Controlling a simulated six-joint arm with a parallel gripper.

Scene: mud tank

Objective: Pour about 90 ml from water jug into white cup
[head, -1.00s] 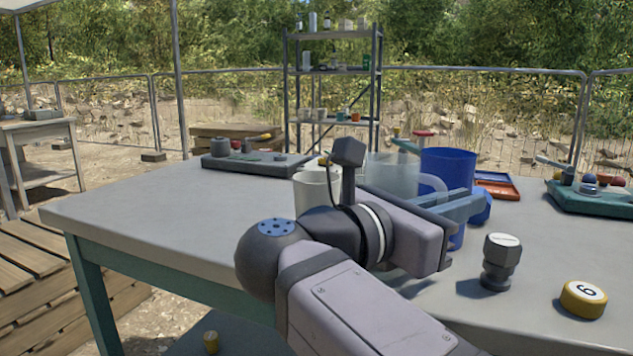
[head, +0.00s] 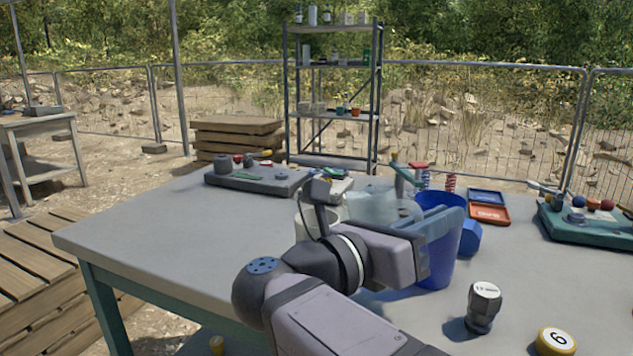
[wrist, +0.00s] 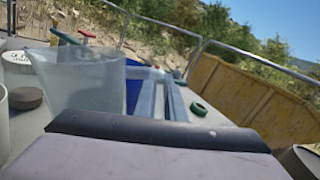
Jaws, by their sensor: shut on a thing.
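The water jug (head: 378,208) is clear and hazy, and it is tilted left toward the white cup (head: 303,224). The cup stands on the table, partly hidden behind my wrist. In the wrist view the jug (wrist: 88,88) fills the left of centre, and a pale cup rim shows at the left edge. My gripper (head: 432,222) is shut on the jug at its handle side, with its fingers (wrist: 160,95) beside the jug in the wrist view. The jug's lip, the water level and any stream cannot be made out.
A blue bucket (head: 440,250) stands close right of the jug. Red and blue trays (head: 489,212) lie behind. The table's left part (head: 170,230) is clear.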

